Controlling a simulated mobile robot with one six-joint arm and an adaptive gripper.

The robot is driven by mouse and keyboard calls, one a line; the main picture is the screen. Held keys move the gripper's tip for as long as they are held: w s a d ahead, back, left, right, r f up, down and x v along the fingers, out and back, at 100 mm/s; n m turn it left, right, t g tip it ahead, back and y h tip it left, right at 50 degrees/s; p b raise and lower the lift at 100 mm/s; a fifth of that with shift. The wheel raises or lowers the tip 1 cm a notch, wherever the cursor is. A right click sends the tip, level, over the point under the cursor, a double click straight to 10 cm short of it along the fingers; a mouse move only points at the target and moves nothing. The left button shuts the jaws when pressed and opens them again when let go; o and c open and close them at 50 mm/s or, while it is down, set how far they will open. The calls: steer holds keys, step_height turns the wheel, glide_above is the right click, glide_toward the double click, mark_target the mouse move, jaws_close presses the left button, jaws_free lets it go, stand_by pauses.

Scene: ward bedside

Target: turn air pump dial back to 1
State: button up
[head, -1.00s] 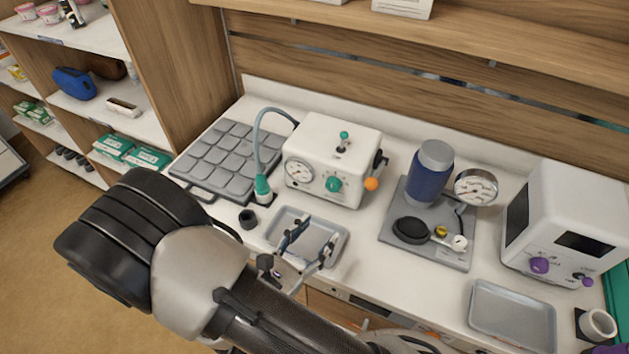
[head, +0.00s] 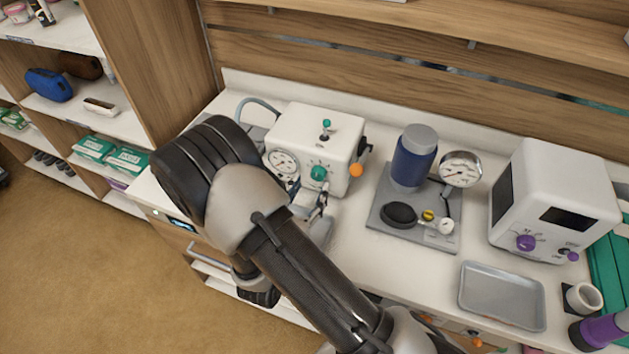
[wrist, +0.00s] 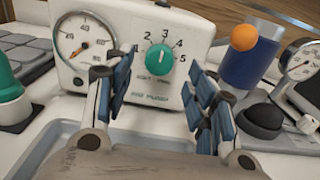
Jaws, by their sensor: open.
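The air pump (head: 315,135) is a white box with a round gauge on its front, and it also shows in the wrist view (wrist: 205,30). Its teal dial (wrist: 160,60) has the numbers 1 to 5 around it and shows in the head view too (head: 318,173). The dial's pointer looks turned toward the upper side near 3, but it is too small to be certain. My gripper (wrist: 160,96) is open and empty in front of the pump. Its blue-padded fingers stand left and right below the dial, apart from it. In the head view my gripper (head: 314,208) is partly hidden by my arm.
An orange ball (head: 356,170) sticks out at the pump's right side. A teal-ended hose fitting (wrist: 10,85) stands left. A grey board (head: 378,215) with a blue bottle and gauge is to the right. A purple-knobbed white device (head: 555,200) and metal tray (head: 500,295) are farther right.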

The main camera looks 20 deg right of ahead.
mark_target(317, 176)
steer(key=shift+x, duration=2.05)
steer(key=shift+c, duration=0.2)
steer(key=c, duration=1)
